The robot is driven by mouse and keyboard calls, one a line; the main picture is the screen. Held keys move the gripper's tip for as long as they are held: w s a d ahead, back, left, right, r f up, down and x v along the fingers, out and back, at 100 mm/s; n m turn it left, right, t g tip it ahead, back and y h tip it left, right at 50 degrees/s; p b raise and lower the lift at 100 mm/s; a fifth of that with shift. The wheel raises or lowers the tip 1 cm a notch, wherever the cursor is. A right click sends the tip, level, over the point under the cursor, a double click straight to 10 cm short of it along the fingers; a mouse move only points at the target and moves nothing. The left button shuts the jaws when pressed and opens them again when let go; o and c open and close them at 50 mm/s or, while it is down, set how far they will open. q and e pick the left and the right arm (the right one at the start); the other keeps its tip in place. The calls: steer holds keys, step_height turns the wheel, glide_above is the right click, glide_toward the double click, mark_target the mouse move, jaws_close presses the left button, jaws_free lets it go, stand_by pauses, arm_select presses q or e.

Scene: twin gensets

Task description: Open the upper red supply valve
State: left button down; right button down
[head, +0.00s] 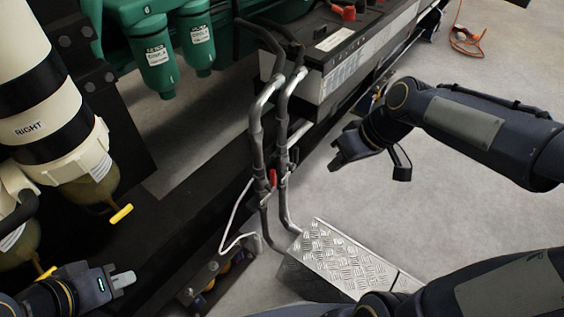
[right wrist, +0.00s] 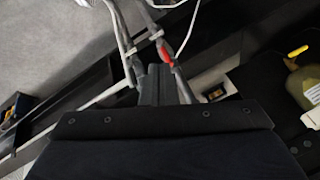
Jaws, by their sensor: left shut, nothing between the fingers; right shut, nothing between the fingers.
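A small red valve handle (head: 273,178) sits on the dark vertical pipes (head: 256,130) in the middle of the head view. It also shows in the right wrist view (right wrist: 166,54), just beyond my fingertips. Only one red handle is clear. My right gripper (head: 336,164) is shut and empty, to the right of the pipes and apart from the handle in the head view. Its closed fingers (right wrist: 159,72) point towards the handle in the wrist view; I cannot tell the exact gap. My left gripper (head: 124,280) is shut and empty at lower left, far from the handle.
A metal tread-plate step (head: 338,262) stands below the pipes. Cream filters with yellow drain levers (head: 121,214) hang at left, and green filters (head: 152,60) at top. A battery box (head: 335,60) sits behind the pipes. Open grey floor (head: 440,215) lies at right.

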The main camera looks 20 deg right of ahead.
mark_target(272, 181)
steer(key=w+d+f+n+g+y+p, duration=0.1)
steer(key=w+f+n, duration=0.1)
steer(key=w+f, duration=0.35)
steer(key=w+f+n+g+y+p, duration=0.1)
steer(key=w+f+n+y+p, duration=0.15)
steer(key=w, duration=0.65)
steer(key=s+a+b+x, duration=0.1)
steer(key=b+x, duration=0.3)
steer(key=x, duration=0.8)
steer(key=shift+s+a+r+m+h, duration=0.2)
steer(key=shift+m+h, duration=0.15)
steer(key=shift+a+b, duration=0.1)
steer(key=shift+b, duration=0.2)
steer(key=shift+s+a, duration=0.3)
steer(key=shift+a, duration=0.1)
